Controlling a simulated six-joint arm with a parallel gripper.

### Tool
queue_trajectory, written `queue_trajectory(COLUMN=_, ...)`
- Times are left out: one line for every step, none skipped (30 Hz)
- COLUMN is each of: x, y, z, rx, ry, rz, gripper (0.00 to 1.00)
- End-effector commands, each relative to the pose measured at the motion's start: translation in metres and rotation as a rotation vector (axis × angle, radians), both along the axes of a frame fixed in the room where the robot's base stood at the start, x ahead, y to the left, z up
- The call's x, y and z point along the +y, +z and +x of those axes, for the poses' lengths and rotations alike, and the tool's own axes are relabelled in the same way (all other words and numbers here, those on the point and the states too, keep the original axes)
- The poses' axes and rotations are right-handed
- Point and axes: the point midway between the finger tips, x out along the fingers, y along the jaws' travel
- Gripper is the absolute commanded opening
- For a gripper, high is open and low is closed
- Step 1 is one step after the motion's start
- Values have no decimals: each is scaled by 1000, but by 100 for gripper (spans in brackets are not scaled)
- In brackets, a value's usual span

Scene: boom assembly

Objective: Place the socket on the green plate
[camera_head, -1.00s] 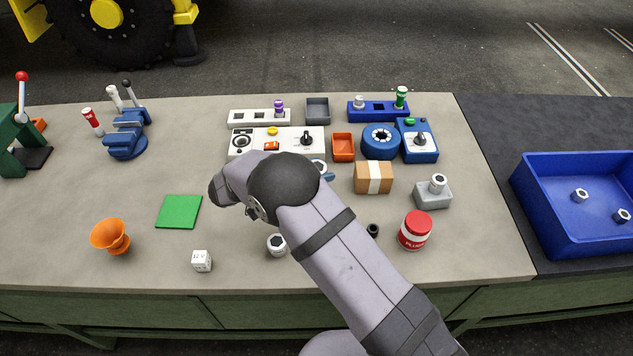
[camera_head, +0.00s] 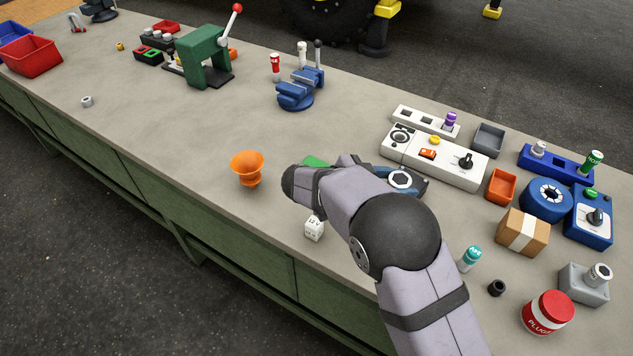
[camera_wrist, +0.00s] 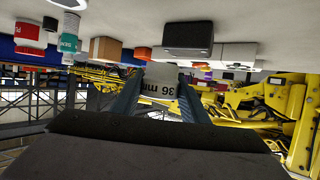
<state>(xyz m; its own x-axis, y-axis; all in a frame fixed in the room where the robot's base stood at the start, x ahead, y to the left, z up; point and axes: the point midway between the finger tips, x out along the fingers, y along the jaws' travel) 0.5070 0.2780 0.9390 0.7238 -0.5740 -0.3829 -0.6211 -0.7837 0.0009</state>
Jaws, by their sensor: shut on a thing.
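The socket is a pale grey ring with a dark hex hole (camera_head: 401,179), gripped between the dark blue fingers of my gripper (camera_head: 403,183). In the wrist view, the socket (camera_wrist: 160,80), marked "36 mm", sits between the two fingers (camera_wrist: 158,97). The gripper is shut on it and appears raised above the table. The green plate (camera_head: 315,161) lies flat on the table, left of the gripper in the head view, and my arm hides most of it. The plate cannot be made out in the wrist view.
An orange funnel (camera_head: 247,168) and white cube (camera_head: 314,229) stand near the plate. A white panel (camera_head: 433,157) lies behind the gripper. A cardboard box (camera_head: 522,232), teal-topped container (camera_head: 470,258) and red-lidded jar (camera_head: 547,312) stand right. The table left of the funnel is mostly clear.

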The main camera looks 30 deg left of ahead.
Motion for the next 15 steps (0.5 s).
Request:
queue_trajectory(x=26, y=-3, z=-9, rx=-6, ry=62, rz=6, gripper=13)
queue_trajectory(x=40, y=-1, z=-13, rx=-6, ry=99, rz=6, gripper=13)
queue_trajectory(x=59, y=3, z=-17, rx=-6, ry=153, rz=6, gripper=13)
queue_trajectory(x=72, y=6, z=-21, rx=-6, ry=195, rz=6, gripper=13)
queue_trajectory(x=85, y=10, z=-23, rx=-6, ry=238, rz=6, gripper=13)
queue_trajectory(x=102, y=15, z=-25, rx=-6, ry=299, rz=5, gripper=13)
queue_trajectory(x=114, y=19, z=-26, rx=-5, ry=344, rz=5, gripper=13)
queue_trajectory(x=125, y=25, z=-24, rx=-6, ry=393, rz=5, gripper=13)
queue_trajectory(x=138, y=31, z=-21, rx=-6, ry=455, rz=3, gripper=13)
queue_trajectory(x=147, y=34, z=-19, rx=-5, ry=502, rz=2, gripper=13)
queue_trajectory(x=155, y=33, z=-18, rx=-4, ry=541, rz=0, gripper=13)
queue_trajectory(x=165, y=33, z=-18, rx=-3, ry=591, rz=0, gripper=13)
queue_trajectory(x=172, y=32, z=-18, rx=-1, ry=625, rz=-1, gripper=13)
queue_trajectory(x=178, y=32, z=-18, rx=-1, ry=655, rz=-1, gripper=13)
queue_trajectory(x=185, y=31, z=-18, rx=-2, ry=690, rz=-1, gripper=13)
